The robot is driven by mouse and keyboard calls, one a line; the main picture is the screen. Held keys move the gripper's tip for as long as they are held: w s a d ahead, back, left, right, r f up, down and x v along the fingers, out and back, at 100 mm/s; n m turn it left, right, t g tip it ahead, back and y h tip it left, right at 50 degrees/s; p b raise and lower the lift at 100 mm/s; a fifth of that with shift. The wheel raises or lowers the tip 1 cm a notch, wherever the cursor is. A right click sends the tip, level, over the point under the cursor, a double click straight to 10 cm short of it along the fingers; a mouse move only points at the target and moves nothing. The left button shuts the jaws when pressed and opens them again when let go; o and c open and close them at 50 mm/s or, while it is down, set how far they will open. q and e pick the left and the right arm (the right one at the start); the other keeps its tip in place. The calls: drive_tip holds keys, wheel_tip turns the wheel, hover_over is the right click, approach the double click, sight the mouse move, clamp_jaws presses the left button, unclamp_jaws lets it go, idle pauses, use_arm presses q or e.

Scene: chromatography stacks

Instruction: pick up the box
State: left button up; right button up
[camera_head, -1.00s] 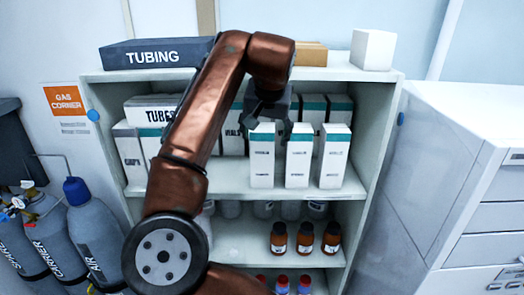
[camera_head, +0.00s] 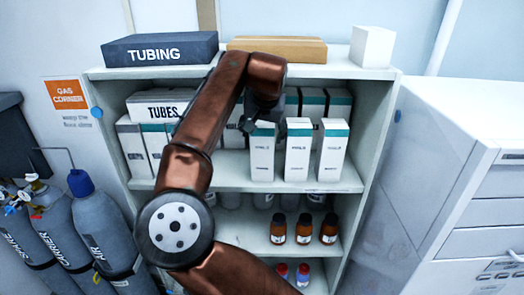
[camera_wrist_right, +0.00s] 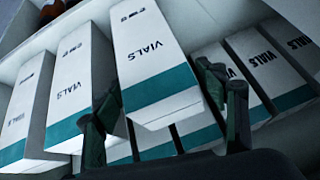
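Several white VIALS boxes with teal bands stand upright on the upper shelf. The front-left one (camera_head: 262,158) is beneath my right gripper (camera_head: 264,124). In the right wrist view this box (camera_wrist_right: 150,50) fills the middle, teal end towards the gripper. My right gripper (camera_wrist_right: 166,122) is open there, with one finger on each side of the box's near end. I cannot tell whether the fingers touch it. Two more front boxes, a middle one (camera_head: 298,155) and a right one (camera_head: 332,155), stand beside it. My left gripper is not in view.
The shelf unit (camera_head: 235,248) also holds a TUBES box (camera_head: 155,107) and brown bottles (camera_head: 304,230) below. A TUBING box (camera_head: 160,48), a brown box (camera_head: 285,50) and a white box (camera_head: 372,47) sit on top. Gas cylinders (camera_head: 103,235) stand left, a drawer cabinet (camera_head: 450,170) right.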

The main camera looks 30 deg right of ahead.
drive_tip(key=c, duration=1.4)
drive_tip(key=shift+c, duration=0.7)
drive_tip(key=shift+r, duration=0.15)
